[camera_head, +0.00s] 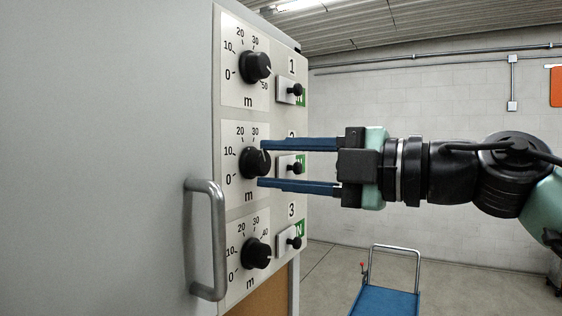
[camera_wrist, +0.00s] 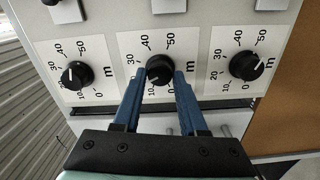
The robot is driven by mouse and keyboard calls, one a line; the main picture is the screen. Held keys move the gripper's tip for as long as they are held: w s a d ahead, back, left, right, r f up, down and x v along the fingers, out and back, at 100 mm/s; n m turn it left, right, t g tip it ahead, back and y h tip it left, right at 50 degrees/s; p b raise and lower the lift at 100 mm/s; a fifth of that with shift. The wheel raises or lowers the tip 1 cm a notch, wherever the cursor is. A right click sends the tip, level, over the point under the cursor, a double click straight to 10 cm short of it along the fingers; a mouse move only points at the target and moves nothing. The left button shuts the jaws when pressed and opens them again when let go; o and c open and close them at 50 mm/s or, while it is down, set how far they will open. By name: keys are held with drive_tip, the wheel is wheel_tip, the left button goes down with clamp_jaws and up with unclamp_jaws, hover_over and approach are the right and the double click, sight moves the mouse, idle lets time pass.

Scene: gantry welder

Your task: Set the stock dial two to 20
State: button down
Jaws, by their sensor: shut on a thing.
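Stock dial two is the middle black knob (camera_head: 254,162) on its white scale plate in the head view. It is also the middle knob (camera_wrist: 159,68) in the wrist view. My gripper (camera_head: 262,164) reaches in from the right, one blue finger above the knob and one below. In the wrist view my gripper (camera_wrist: 160,80) has a fingertip on either side of the knob, shut on it. The fingers hide part of the scale in both views. I cannot read the knob's pointer surely.
Dial one (camera_head: 255,67) is above and dial three (camera_head: 256,253) below. Small black switch knobs (camera_head: 297,167) sit right of the dials, one behind my fingers. A grey door handle (camera_head: 207,240) sticks out at the lower left. A blue trolley (camera_head: 385,300) stands on the floor.

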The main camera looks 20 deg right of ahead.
drive_tip(key=shift+m, duration=0.3)
drive_tip(key=shift+c, duration=2.2)
unclamp_jaws()
drive_tip(key=v, duration=1.3)
